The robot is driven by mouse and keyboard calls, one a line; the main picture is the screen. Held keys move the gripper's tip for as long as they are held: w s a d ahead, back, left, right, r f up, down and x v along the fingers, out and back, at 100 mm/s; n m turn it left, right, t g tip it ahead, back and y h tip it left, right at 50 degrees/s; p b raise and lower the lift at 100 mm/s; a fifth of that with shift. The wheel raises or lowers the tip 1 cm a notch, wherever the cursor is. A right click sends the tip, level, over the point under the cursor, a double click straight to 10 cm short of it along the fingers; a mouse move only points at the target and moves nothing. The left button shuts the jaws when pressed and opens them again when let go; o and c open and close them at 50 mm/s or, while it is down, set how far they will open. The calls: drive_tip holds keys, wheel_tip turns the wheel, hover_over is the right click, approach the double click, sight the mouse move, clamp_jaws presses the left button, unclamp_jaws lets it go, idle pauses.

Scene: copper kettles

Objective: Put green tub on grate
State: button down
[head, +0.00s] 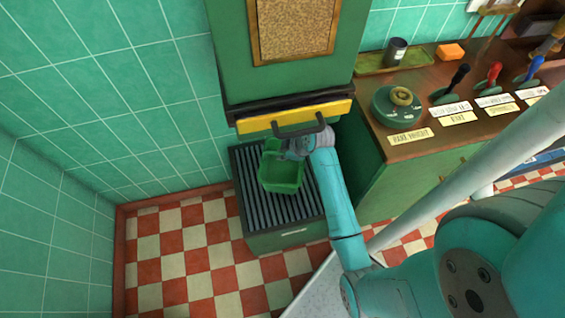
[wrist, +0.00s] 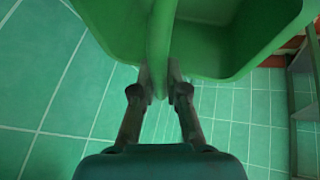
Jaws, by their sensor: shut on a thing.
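The green tub (head: 281,174) is over the slatted grate (head: 250,198) in the head view; I cannot tell whether it touches the slats or hangs just above them. My gripper (head: 283,151) is at the tub's far side. In the wrist view my gripper (wrist: 160,88) is shut on an upright green part of the tub (wrist: 210,40), which stands between two hollow sections. The grate's dark bars show on both sides of the tub. My arm hides part of the grate's right side.
A green cabinet with a yellow front strip (head: 255,124) and dark handle stands right behind the grate. A wooden counter (head: 435,140) at right holds a green round device (head: 398,105), levers and labels. Tiled wall is at left; checkered floor (head: 185,245) is clear.

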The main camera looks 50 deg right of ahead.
sight(282, 173)
wheel_tip(282, 173, down, 6)
drive_tip(key=shift+r, duration=0.1)
drive_tip(key=shift+w+d+f, duration=0.1)
drive_tip(key=shift+w+f, duration=0.05)
drive_tip(key=shift+f, duration=0.45)
drive_tip(key=c, duration=1.2)
unclamp_jaws()
